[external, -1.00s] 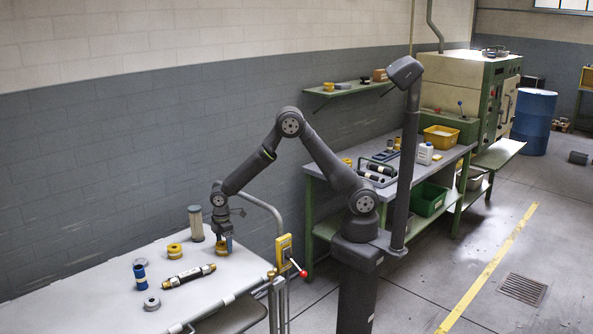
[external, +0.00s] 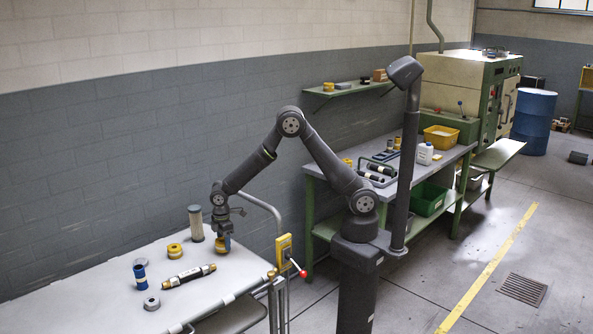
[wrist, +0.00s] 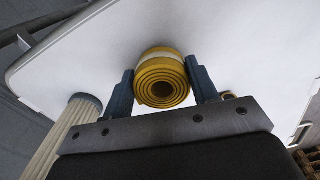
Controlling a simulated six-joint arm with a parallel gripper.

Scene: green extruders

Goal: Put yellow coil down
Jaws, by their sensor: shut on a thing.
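A yellow coil (wrist: 162,82) sits between the two blue fingers of my gripper (wrist: 162,88) in the wrist view, its spiral end facing the camera. My gripper is shut on it. In the external view my gripper (external: 224,243) is low over the right part of the white table, and the held coil (external: 222,248) shows only in part beside the fingers. It is at or very near the table top; I cannot tell if it touches. Another yellow coil (external: 175,251) lies on the table to the left.
A pale ribbed cylinder (external: 196,223) stands close behind my gripper on the white table (external: 105,290). A yellow box with a red lever (external: 285,251) is at the right edge.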

